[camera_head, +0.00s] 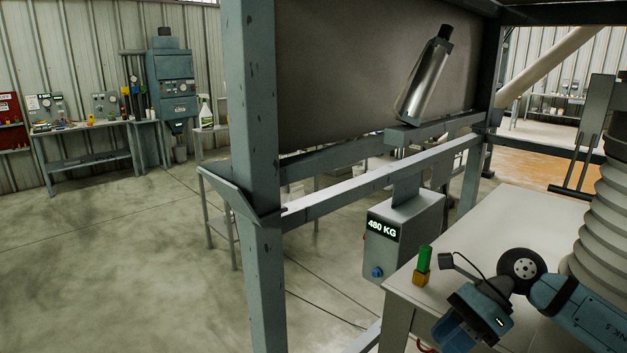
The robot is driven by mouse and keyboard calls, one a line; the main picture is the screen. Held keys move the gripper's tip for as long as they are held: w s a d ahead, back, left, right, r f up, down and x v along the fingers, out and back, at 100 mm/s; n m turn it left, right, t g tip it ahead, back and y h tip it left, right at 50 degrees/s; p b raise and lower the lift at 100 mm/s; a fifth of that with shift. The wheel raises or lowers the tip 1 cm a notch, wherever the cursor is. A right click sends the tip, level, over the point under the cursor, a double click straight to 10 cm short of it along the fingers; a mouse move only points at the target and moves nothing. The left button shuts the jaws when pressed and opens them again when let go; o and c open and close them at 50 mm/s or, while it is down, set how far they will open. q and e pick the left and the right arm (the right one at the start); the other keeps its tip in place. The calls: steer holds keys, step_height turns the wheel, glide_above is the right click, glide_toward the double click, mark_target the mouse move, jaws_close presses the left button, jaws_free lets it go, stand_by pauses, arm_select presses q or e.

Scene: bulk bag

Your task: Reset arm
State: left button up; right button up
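A blue arm, which I take to be my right arm, comes in from the right edge at the lower right, over the grey table (520,228). No gripper fingers show, so I cannot see what that gripper holds. My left arm and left gripper are not in view.
A green-and-yellow object (422,265) stands on the table's left edge, close to the arm. A steel frame (254,120) with a "480 KG" display box (403,232) stands left of the table. A ribbed grey column (604,235) rises at the right. Open floor (130,270) lies left.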

steer(key=s+a+m+t+y+p, duration=0.2)
steer(key=s+a+m+t+y, duration=0.1)
steer(key=a+m+y, duration=0.65)
arm_select(q)
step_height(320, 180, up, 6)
steer(key=p, duration=0.3)
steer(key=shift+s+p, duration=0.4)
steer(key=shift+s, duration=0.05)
arm_select(e)
steer(key=s+d+f+n+t+h, duration=0.1)
steer(key=s+f+n+t+h, duration=0.3)
steer(key=s+f+n+h, duration=0.3)
steer(key=s+d+f+n+t+h, duration=0.2)
steer(key=s+f+n+t+h, duration=0.3)
steer(key=f+n, duration=1.3)
steer(key=s+n+h, duration=0.3)
steer(key=n, duration=0.5)
steer(key=shift+f+t+h, duration=0.25)
steer(key=shift+t+h, duration=0.05)
steer(key=shift+h, duration=0.05)
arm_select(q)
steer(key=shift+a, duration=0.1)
